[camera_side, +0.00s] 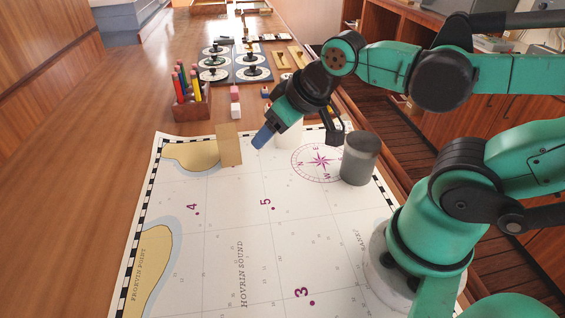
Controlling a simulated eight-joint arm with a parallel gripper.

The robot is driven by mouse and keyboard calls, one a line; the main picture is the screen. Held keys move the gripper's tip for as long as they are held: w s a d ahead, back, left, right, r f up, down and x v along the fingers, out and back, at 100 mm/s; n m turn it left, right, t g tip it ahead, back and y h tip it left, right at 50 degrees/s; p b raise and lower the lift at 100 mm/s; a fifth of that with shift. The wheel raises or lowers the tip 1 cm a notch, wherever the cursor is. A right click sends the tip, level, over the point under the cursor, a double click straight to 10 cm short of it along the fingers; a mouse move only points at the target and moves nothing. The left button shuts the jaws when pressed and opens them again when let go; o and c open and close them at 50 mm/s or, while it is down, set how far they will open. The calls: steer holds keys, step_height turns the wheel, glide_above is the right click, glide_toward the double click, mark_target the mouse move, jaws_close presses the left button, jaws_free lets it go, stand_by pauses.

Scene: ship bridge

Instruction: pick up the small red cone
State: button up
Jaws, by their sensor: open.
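I cannot make out a small red cone anywhere in the side view; it may be hidden behind my arm or gripper. My gripper (267,132) is above the far part of the chart, its blue end tilted down and to the left. It is open, and I see nothing held in it. Its fingers are too small and overlapped to tell apart clearly.
The white chart (215,215) has clear room at its near part. A tan block (229,146), a white round object (290,132) and a grey cylinder (360,160) stand near the gripper. Beyond are a pencil holder (192,110), a pink block (235,92) and dark-based fittings (252,73).

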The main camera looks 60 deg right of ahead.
steer(key=shift+r, duration=0.1)
stand_by(0.3)
step_height(320, 180, up, 5)
steer(key=w+d+r+y, duration=0.2)
steer(key=w+d, duration=0.5)
steer(key=d, duration=0.4)
steer(key=s+d+f+n+t, duration=0.15)
steer(key=d+t, duration=0.35)
steer(key=d, duration=1.7)
steer(key=shift+n, duration=0.35)
steer(key=f, duration=1)
steer(key=a+f, duration=0.1)
steer(key=f, duration=0.4)
steer(key=shift+w+f, duration=0.25)
steer(key=shift+w, duration=0.15)
steer(key=shift+w+f, duration=0.2)
steer(key=shift+f, duration=0.05)
steer(key=shift+x, duration=2.6)
steer(key=shift+a, duration=0.1)
